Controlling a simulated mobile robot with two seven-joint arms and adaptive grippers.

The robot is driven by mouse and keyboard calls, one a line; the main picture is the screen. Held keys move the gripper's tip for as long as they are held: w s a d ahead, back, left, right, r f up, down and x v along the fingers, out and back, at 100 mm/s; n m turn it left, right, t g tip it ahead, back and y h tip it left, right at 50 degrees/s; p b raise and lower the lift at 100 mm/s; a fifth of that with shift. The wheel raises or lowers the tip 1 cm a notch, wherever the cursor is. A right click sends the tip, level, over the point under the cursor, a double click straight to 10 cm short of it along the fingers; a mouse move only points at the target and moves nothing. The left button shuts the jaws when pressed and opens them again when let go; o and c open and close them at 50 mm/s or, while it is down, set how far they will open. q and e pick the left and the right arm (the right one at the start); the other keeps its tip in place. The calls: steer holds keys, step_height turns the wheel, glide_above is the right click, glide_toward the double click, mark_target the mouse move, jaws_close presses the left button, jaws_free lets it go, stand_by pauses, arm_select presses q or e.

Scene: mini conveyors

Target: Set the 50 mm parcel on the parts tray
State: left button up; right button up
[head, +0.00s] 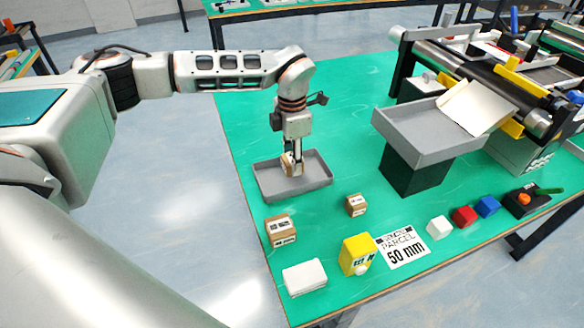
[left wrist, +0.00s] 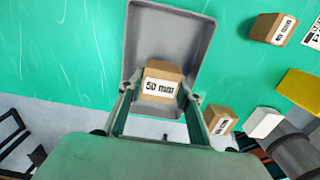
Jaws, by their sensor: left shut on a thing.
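My left gripper (head: 291,160) points down over the grey parts tray (head: 317,175) on the green table and is shut on a small brown parcel (head: 288,168). In the left wrist view the parcel (left wrist: 161,82) has a white label reading "50 mm" and sits between the two fingers of my left gripper (left wrist: 160,100). The tray (left wrist: 172,35) lies behind the parcel there. I cannot tell whether the parcel touches the tray floor. My right gripper is not in view.
Two other brown parcels (head: 281,231) (head: 356,205) stand in front of the tray. Nearby are a white box (head: 304,278), a yellow box (head: 356,253), a "50 mm" sign (head: 403,248) and coloured cubes (head: 464,216). A raised grey tray (head: 412,128) stands by the conveyor (head: 480,70) at right.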

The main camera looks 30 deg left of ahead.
arm_select(q)
step_height(320, 180, down, 3)
steer(key=shift+f, duration=0.2)
steer(key=shift+r, duration=0.1)
steer(key=o, duration=1.1)
steer(key=shift+o, duration=0.2)
step_height(320, 180, up, 12)
